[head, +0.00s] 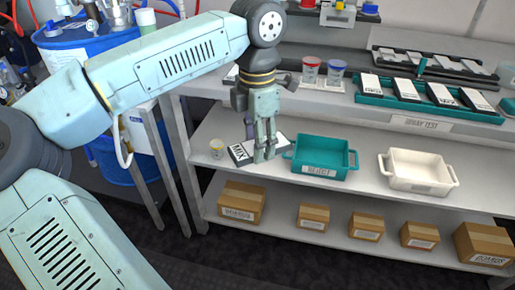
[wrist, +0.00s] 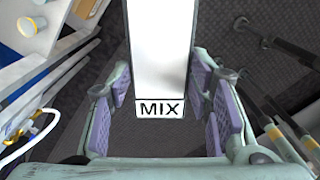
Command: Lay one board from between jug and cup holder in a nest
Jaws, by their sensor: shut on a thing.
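My gripper (head: 264,155) is shut on a white board with a dark edge and the label MIX (head: 240,153). In the wrist view the board (wrist: 160,60) lies between the purple finger pads, label end toward me, with dark floor around it. In the head view the board appears in front of the middle shelf, left of a teal bin. A teal rack (head: 433,107) on the upper level holds several white boards in a row. I cannot make out a jug clearly.
The teal bin (head: 349,163) and a white bin (head: 449,185) stand on the middle shelf. A small cup (head: 216,147) is left of the board. Cardboard boxes (head: 242,202) line the lower shelf. A dark rack (head: 445,62) is behind the teal one. Blue drums stand left.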

